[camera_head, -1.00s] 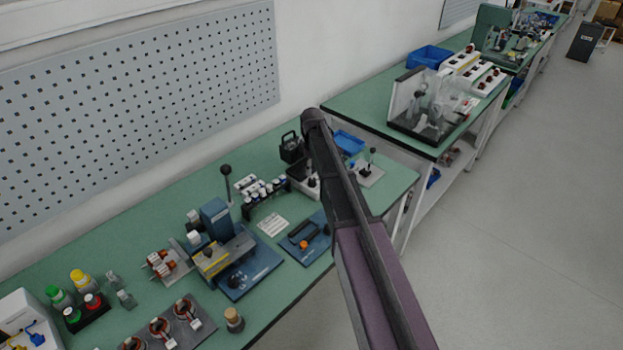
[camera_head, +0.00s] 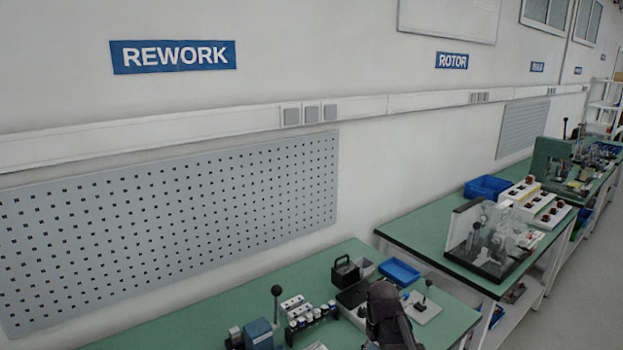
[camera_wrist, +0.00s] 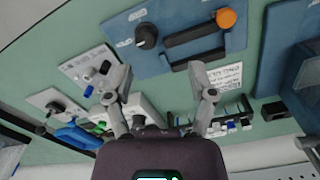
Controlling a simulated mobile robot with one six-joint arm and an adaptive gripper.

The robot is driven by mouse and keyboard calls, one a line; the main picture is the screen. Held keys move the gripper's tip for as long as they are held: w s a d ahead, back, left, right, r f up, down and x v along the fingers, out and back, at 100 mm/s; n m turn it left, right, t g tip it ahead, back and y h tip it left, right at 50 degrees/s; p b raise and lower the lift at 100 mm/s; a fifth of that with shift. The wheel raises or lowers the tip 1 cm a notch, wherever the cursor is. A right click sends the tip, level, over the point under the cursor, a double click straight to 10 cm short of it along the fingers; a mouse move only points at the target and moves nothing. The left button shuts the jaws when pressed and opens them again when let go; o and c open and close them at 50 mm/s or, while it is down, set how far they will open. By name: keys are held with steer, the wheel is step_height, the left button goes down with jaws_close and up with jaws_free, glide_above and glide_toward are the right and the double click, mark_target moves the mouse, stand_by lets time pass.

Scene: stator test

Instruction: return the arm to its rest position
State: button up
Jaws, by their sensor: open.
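My gripper (camera_wrist: 160,88) shows in the wrist view with its two grey fingers spread apart and nothing between them. It hangs above the green bench (camera_wrist: 75,40). A blue plate with a black handle (camera_wrist: 195,42), a black knob and an orange knob lies beyond the fingertips, apart from them. In the head view a dark part of my arm (camera_head: 388,315) shows at the bottom edge, in front of the bench's right part. The fingers are not seen in the head view.
The bench holds a blue press (camera_head: 258,332), a rack of small bottles (camera_head: 312,318), a black box (camera_head: 345,271) and a blue tray (camera_head: 399,271). A second bench (camera_head: 420,235) carries a clear-walled fixture (camera_head: 487,235). A pegboard (camera_head: 180,225) hangs on the wall. Open floor lies at right.

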steer(key=s+m, duration=0.3)
steer(key=s, duration=0.5)
stand_by(0.8)
